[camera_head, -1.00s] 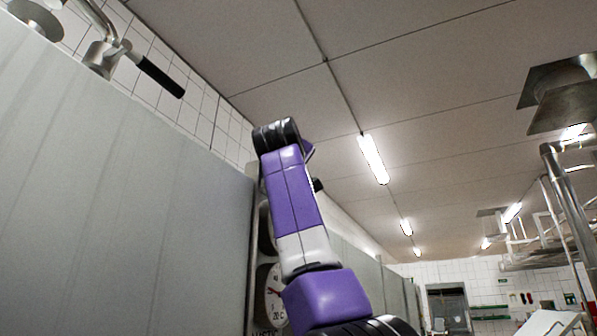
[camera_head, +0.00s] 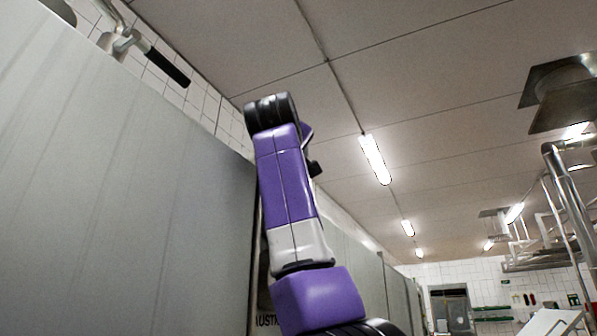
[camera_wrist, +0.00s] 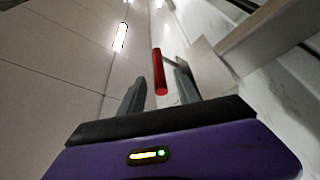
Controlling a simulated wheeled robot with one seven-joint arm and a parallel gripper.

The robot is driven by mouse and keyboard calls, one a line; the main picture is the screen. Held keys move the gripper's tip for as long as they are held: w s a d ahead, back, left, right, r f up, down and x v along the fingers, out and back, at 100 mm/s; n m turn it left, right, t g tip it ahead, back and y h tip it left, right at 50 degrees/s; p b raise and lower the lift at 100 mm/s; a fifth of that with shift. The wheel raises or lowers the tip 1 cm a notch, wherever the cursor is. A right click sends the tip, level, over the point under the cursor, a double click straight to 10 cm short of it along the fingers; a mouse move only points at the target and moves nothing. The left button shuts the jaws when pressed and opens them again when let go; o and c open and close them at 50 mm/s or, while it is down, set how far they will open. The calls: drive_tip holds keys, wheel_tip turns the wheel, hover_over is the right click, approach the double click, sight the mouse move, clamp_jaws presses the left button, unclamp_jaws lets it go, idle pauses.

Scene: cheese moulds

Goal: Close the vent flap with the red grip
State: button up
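The red grip (camera_wrist: 158,72) shows in the wrist view as a short red bar, seen between the two fingers of my gripper (camera_wrist: 160,76). The fingers are apart, with a gap visible on each side of the bar. I cannot tell how deep the bar sits between them. A thin dark arm joins the grip to a pale grey plate (camera_wrist: 208,70) on its right, which may be the vent flap; its angle is unclear. In the head view neither the red grip nor my gripper's fingers show.
A tall grey metal wall (camera_head: 120,190) runs along the left. A pipe lever with a black handle (camera_head: 167,67) is above it. Tiled wall and ceiling lights (camera_head: 375,159) lie beyond. A metal hood (camera_head: 565,92) hangs at the right. Open space lies to the right of my arm.

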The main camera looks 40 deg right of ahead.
drive_tip(key=shift+v, duration=1.1)
drive_tip(key=shift+c, duration=0.4)
